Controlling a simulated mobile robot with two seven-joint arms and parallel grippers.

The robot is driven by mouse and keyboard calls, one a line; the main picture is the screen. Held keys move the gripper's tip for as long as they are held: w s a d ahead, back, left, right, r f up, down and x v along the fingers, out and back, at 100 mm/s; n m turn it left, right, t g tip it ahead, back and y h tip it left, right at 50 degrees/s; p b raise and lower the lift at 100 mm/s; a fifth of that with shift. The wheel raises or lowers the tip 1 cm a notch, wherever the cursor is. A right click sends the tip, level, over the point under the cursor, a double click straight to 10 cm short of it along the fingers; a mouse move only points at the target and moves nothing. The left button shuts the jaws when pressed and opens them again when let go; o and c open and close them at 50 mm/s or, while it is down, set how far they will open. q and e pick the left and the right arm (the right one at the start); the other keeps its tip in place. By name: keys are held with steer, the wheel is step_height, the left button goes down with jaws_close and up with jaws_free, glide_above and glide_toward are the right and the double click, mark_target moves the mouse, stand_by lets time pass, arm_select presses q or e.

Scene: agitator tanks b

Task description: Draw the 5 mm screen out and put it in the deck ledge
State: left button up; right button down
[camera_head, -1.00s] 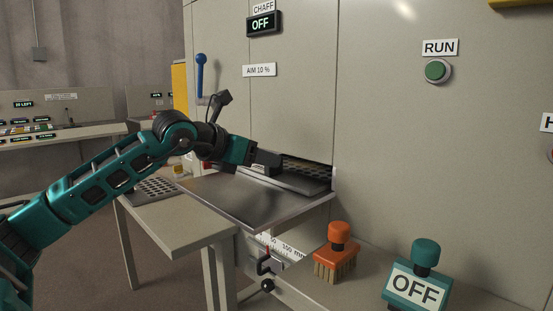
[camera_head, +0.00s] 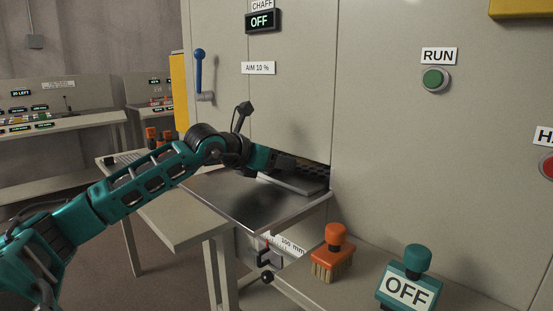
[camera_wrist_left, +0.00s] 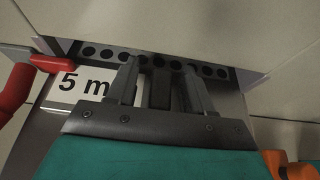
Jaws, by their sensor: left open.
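The 5 mm screen (camera_wrist_left: 110,54) shows in the left wrist view as a dark strip with a row of round holes, lying in the slot of the machine. A white label (camera_wrist_left: 75,84) reading "5 m" is partly hidden by my gripper. In the head view the perforated screen (camera_head: 316,173) shows in the slot at the machine's face. My left gripper (camera_wrist_left: 163,75) is open, its fingers pointing at the strip; whether they touch it I cannot tell. Its fingers are hardly visible in the head view. The steel deck (camera_head: 240,203) lies in front of the slot. My right gripper is not in view.
A bench (camera_head: 180,225) stands left of the deck, partly behind my arm. An orange brush (camera_head: 332,252) and a teal OFF block (camera_head: 409,282) stand on the right-hand shelf. A red handle (camera_wrist_left: 30,75) is close left of my gripper. The deck's front is clear.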

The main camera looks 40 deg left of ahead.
arm_select(q)
jaws_close()
stand_by(0.4)
steer(key=c, duration=0.6)
jaws_free()
steer(key=shift+r, duration=0.1)
steer(key=shift+c, duration=0.2)
jaws_close()
steer(key=shift+s+b, duration=0.6)
steer(key=shift+b, duration=0.55)
